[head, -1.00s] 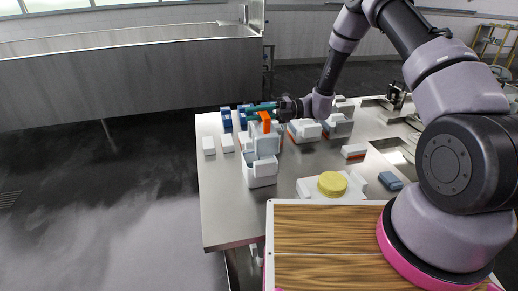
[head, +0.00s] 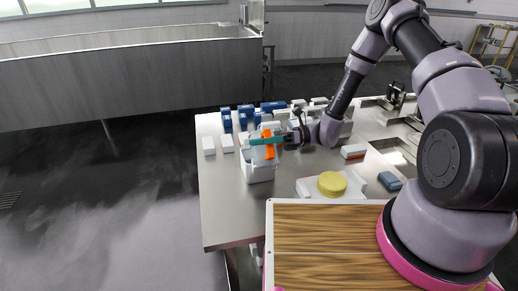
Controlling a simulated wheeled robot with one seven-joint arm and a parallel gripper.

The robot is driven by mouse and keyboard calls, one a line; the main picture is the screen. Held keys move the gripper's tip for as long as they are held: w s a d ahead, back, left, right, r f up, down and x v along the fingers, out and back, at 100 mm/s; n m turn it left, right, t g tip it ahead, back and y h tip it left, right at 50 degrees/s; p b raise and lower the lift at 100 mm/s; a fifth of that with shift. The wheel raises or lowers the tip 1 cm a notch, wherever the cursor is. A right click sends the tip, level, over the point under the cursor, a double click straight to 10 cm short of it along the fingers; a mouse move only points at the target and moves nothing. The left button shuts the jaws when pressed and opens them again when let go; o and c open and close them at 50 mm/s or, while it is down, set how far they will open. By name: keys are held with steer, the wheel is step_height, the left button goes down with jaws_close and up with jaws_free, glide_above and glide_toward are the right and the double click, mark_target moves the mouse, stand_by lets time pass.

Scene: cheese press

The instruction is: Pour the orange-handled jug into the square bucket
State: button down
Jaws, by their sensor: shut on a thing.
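The white jug (head: 263,157) with the orange handle (head: 268,149) is held at the square bucket's mouth, lower and tilted. The white square bucket (head: 259,174) stands on the steel table (head: 222,210). My gripper (head: 268,141), with teal fingers, is shut on the orange handle from the right. The jug's outline merges with the white bucket, and its mouth and any liquid cannot be made out.
A yellow cheese round (head: 332,183) sits on a white tray (head: 308,189) in front. Small white blocks (head: 209,146) and blue boxes (head: 226,118) stand to the left and behind. A wooden-topped surface (head: 325,240) is nearest to me.

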mark_target(259, 155)
steer(key=shift+w+d+f+n, duration=0.1)
steer(key=shift+w+f+n, duration=0.05)
steer(key=shift+f+n, duration=0.45)
steer(key=shift+w+d+f+n, duration=0.1)
steer(key=shift+f+n, duration=0.4)
steer(key=shift+f, duration=0.05)
steer(key=n, duration=0.1)
steer(key=f+n, duration=0.1)
steer(key=n, duration=0.2)
steer(key=shift+w+a+f, duration=0.15)
steer(key=shift+w+a, duration=0.1)
steer(key=shift+w, duration=0.1)
steer(key=shift+r, duration=0.2)
steer(key=shift+r, duration=1.4)
